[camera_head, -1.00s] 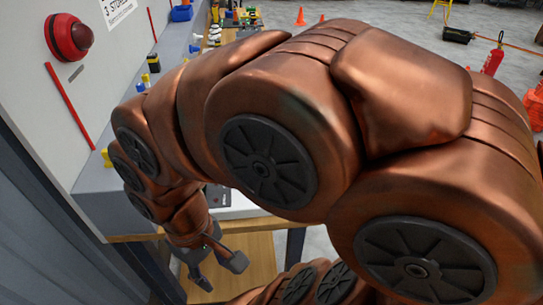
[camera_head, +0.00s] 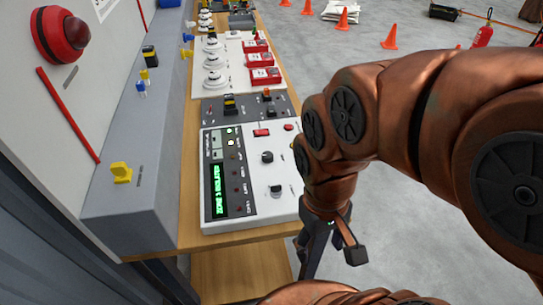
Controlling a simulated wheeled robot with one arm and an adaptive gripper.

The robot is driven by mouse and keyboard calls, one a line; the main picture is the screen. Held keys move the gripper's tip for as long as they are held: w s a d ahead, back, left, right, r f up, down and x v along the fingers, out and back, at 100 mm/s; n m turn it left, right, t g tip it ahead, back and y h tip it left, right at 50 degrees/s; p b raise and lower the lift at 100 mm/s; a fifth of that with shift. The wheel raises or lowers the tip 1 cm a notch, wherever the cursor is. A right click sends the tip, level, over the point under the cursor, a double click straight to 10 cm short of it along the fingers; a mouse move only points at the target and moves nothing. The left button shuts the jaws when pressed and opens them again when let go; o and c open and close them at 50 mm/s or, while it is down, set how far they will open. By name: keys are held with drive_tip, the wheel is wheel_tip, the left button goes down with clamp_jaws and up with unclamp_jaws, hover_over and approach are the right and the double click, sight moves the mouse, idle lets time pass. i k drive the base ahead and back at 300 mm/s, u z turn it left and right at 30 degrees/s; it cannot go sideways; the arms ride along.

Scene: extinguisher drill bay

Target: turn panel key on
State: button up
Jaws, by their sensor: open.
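A white control panel (camera_head: 250,208) lies on the wooden bench, with a green lit display (camera_head: 218,190), small lamps and red buttons. Two black knob-like controls, an upper one (camera_head: 267,157) and a lower one (camera_head: 276,190), stand on its right half. I cannot tell which of them is the panel key. A yellow key-shaped piece (camera_head: 121,173) sits on the grey ledge left of the panel. My gripper (camera_head: 332,260) is open and empty, pointing down just right of the panel and past the bench edge, apart from the controls.
A dark switch plate (camera_head: 240,107) and a white board (camera_head: 222,72) with detectors and red call points lie farther along the bench. A red beacon (camera_head: 62,36) is on the wall at left. Orange cones (camera_head: 390,38) and an extinguisher (camera_head: 483,35) stand on open grey floor.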

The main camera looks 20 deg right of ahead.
sight(276, 190)
drive_tip(key=z, duration=1.2)
drive_tip(key=k, duration=0.5)
drive_tip(key=u, duration=1.65)
